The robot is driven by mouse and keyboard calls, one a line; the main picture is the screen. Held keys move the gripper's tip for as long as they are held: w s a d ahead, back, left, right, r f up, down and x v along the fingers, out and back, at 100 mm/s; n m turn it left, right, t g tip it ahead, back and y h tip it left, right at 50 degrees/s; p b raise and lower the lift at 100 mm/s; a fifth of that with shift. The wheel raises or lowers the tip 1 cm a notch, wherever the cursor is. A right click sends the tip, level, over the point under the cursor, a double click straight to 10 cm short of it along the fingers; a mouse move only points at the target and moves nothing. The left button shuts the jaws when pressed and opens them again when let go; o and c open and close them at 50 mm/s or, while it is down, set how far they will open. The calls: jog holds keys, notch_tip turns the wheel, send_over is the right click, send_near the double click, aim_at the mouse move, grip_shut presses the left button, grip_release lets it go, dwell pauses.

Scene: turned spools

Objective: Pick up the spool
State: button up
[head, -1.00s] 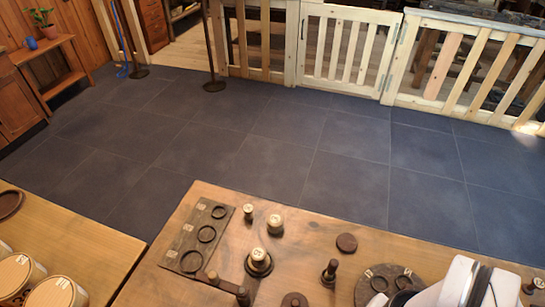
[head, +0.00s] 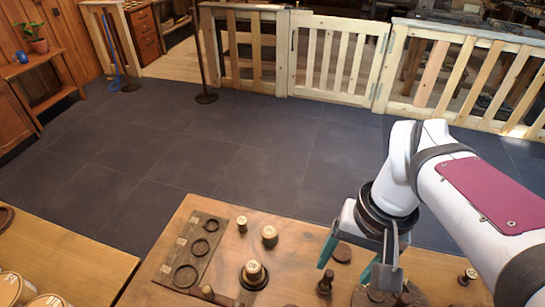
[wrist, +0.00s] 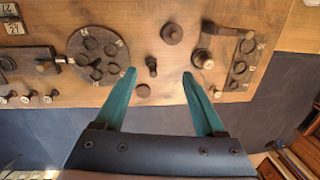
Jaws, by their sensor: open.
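Several turned spools stand on the wooden table, and I cannot tell which one the task means. A dark spool (head: 325,283) stands upright near my gripper; it also shows between and beyond the fingers in the wrist view (wrist: 152,66). A pale-topped spool (head: 253,272) stands on a dark round base, and two smaller pale-topped spools, one (head: 269,236) and another (head: 242,224), stand behind it. My gripper (head: 352,262) is open and empty above the table, its teal fingers wide apart. The wrist view shows no spool touching them.
A dark board with three rings (head: 197,255) lies at the table's left. A dark disc (head: 342,253) lies behind the dark spool. A round board with several rings (wrist: 74,48) is partly hidden by my arm in the head view. Another pale-topped spool (head: 468,276) stands at right.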

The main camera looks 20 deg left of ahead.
jog(key=w+a+n, duration=0.4)
jog(key=w+a, duration=0.2)
jog(key=w, duration=0.2)
jog(key=n+h, duration=0.1)
jog(key=n, duration=0.8)
send_over(242, 220)
notch_tip(242, 220, down, 10)
notch_tip(242, 220, down, 16)
jog(key=shift+r, duration=0.15)
grip_shut()
